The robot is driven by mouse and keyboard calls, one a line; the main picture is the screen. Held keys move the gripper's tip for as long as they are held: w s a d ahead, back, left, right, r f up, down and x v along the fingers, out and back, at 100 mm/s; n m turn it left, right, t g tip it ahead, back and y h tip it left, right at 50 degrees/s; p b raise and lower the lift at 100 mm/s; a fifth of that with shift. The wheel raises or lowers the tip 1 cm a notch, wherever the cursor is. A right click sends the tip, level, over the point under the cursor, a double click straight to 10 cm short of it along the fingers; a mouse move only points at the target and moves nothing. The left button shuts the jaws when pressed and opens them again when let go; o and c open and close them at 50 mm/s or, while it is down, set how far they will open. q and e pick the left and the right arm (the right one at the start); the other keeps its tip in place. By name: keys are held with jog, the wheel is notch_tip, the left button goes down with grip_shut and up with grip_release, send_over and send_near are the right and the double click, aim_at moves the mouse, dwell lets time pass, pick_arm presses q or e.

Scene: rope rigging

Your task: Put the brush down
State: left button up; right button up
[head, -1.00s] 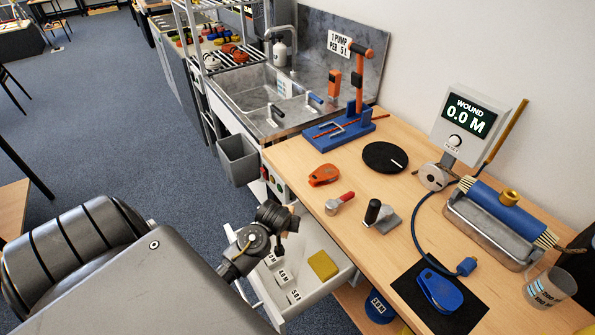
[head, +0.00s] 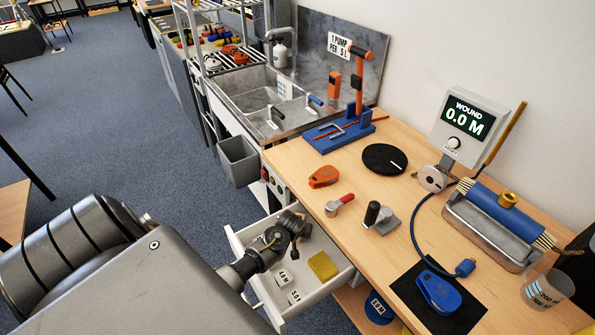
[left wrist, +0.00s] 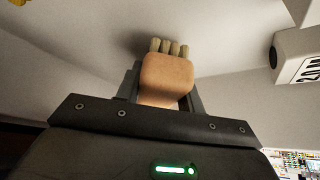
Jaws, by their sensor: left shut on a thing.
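The brush (left wrist: 167,72) has a rounded wooden body and pale bristle tufts in the left wrist view. My left gripper (left wrist: 161,88) is shut on it, with a dark finger on each side. The bristles point away from the gripper, towards a pale surface; I cannot tell whether they touch it. In the head view my left gripper (head: 294,229) is low over the open white drawer (head: 335,284), at its far left part. The brush is hidden there behind the gripper. My right gripper is not in view.
The drawer holds a yellow block (head: 322,266) and white labelled blocks (head: 294,297). The wooden bench (head: 350,165) stands beside it, with an orange tool (head: 323,177) and a red-handled tool (head: 340,204) near its edge. A grey bin (head: 238,160) hangs beyond.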

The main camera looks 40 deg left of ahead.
pick_arm(q)
jog(key=shift+f, duration=0.1)
jog(key=shift+f, duration=0.35)
jog(key=shift+s+d+f, duration=0.1)
jog(key=shift+s, duration=0.05)
jog(key=o, duration=0.9)
jog(key=shift+s+b, duration=0.1)
jog(key=shift+b, duration=0.2)
jog(key=shift+f, duration=0.1)
jog(key=shift+s, duration=0.1)
jog(key=shift+b, duration=0.35)
jog(key=v, duration=0.7)
jog(key=w+v, duration=0.1)
jog(key=v, duration=0.3)
jog(key=shift+d+r, duration=0.15)
jog(key=shift+r, duration=0.25)
